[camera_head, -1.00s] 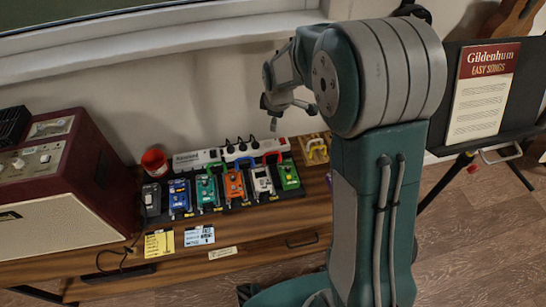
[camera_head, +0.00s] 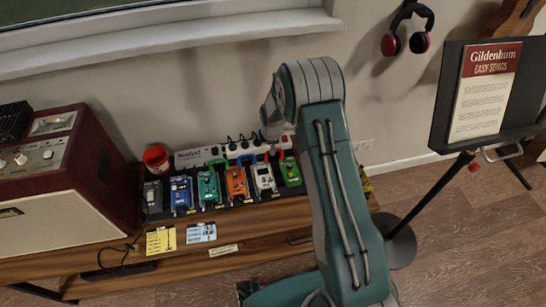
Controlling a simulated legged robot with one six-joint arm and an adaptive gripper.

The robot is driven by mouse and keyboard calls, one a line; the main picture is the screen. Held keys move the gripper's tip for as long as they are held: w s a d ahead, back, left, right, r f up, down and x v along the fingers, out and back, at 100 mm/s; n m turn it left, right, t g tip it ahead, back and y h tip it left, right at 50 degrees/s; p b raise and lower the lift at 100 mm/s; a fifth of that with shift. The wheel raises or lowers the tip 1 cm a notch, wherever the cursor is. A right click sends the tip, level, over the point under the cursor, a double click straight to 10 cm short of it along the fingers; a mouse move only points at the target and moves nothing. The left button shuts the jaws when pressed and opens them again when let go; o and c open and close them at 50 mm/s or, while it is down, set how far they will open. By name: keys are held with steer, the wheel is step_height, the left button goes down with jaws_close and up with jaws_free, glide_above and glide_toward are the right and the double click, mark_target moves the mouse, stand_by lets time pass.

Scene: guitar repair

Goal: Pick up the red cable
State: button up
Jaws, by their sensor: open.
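The red cable (camera_head: 281,154) is a short curved patch lead at the right end of the pedal row, between the white pedal (camera_head: 264,178) and the green pedal at the far right (camera_head: 290,172). Only a small part of it shows. My gripper (camera_head: 272,130) is open and is seen partly, at the left side of my arm's upper end. It appears above the right part of the pedalboard, near the power strip in the picture. Its fingers are small and partly hidden, and I see nothing held in them.
A power strip (camera_head: 205,156) with several black plugs lies behind the pedals. Yellow (camera_head: 160,241) and blue (camera_head: 200,233) notes lie in front. A music stand (camera_head: 437,105) is at right.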

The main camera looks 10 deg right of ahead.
steer(key=f, duration=0.3)
steer(key=w+d+f, duration=0.1)
steer(key=shift+w+f, duration=0.1)
steer(key=shift+f, duration=0.3)
steer(key=shift+a, duration=0.15)
jaws_close()
